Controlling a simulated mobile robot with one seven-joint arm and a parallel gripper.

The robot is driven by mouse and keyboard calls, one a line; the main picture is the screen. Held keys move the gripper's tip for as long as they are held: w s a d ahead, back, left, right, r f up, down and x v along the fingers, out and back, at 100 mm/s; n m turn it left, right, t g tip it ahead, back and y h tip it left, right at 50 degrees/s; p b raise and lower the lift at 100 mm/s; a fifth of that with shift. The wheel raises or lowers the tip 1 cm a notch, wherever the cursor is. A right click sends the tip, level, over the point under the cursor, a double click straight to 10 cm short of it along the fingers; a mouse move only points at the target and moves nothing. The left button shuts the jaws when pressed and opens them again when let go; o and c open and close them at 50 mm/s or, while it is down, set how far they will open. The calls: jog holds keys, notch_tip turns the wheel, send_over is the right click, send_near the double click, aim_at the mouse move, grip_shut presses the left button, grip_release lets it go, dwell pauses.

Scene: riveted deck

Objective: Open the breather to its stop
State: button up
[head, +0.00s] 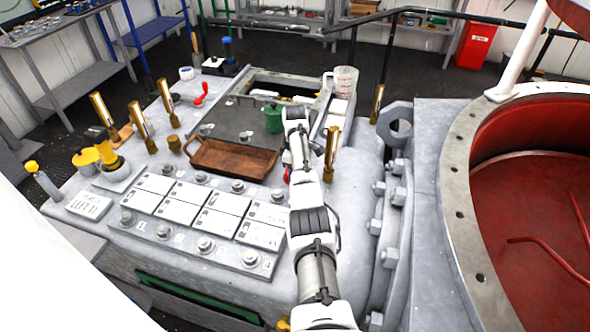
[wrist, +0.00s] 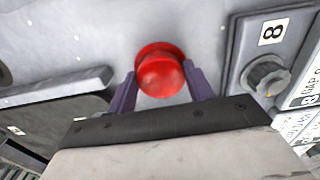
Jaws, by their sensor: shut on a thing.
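A round red knob (wrist: 161,72), which I take to be the breather, stands on the grey deck surface in the wrist view. My gripper (wrist: 163,88) is shut on it, one dark purple finger on each side. In the head view only a small red bit of the knob (head: 287,175) shows beside my white arm, right of the brown tray. My arm hides the gripper there. How far the knob is turned or raised cannot be told.
A grey fitting marked 8 (wrist: 265,75) sits close right of the knob. A brown tray (head: 232,158), a green canister (head: 273,118), several brass cylinders and white labelled plates (head: 215,222) crowd the deck. A measuring jug (head: 345,80) stands behind. A large red-lined opening (head: 530,200) lies right.

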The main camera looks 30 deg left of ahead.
jog(key=shift+s+f, duration=0.15)
jog(key=shift+f, duration=0.15)
jog(key=o, duration=1)
jog(key=shift+c, duration=0.2)
jog(key=shift+r, duration=0.1)
notch_tip(320, 180, up, 14)
jog(key=b, duration=0.2)
jog(key=shift+b, duration=0.4)
